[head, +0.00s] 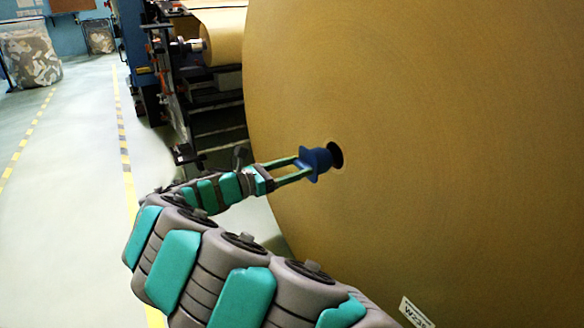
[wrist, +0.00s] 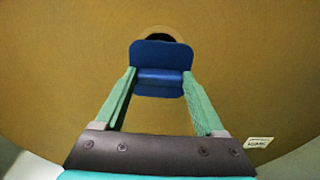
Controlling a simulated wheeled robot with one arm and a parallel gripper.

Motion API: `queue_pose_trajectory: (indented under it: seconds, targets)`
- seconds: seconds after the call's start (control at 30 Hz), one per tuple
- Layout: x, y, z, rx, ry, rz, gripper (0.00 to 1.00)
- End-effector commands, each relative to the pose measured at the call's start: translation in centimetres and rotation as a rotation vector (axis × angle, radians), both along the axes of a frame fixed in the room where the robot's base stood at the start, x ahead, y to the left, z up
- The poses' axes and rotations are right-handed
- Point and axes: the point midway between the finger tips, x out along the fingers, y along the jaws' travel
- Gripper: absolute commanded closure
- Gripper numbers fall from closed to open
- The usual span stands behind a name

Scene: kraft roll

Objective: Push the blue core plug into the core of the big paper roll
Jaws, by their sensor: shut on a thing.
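The big paper roll (head: 440,130) fills the right of the head view, its flat tan end facing my arm. Its core (head: 336,155) is a dark round hole, partly hidden by the blue core plug (head: 316,160). My gripper (head: 301,170) is shut on the plug and holds it level at the core. In the wrist view the plug (wrist: 160,75) sits between the green fingers of my gripper (wrist: 160,82), and the dark upper edge of the core (wrist: 160,37) shows just above it. I cannot tell whether the plug's tip is inside the core.
A white label (head: 416,313) is on the roll's lower face. A machine with a smaller paper roll (head: 223,38) stands behind my arm. A clear bin of scraps (head: 30,55) stands far left. The floor (head: 60,220) at left is open, with yellow dashed lines.

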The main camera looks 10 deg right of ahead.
Motion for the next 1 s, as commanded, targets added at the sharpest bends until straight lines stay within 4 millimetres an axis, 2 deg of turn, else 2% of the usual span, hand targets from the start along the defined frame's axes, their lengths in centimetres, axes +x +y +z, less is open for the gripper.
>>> queue_pose_trajectory:
  seconds: [1.0]
  targets:
    - [0.5, -1.6, 0.1, -0.001, 0.000, -0.002, 1.00]
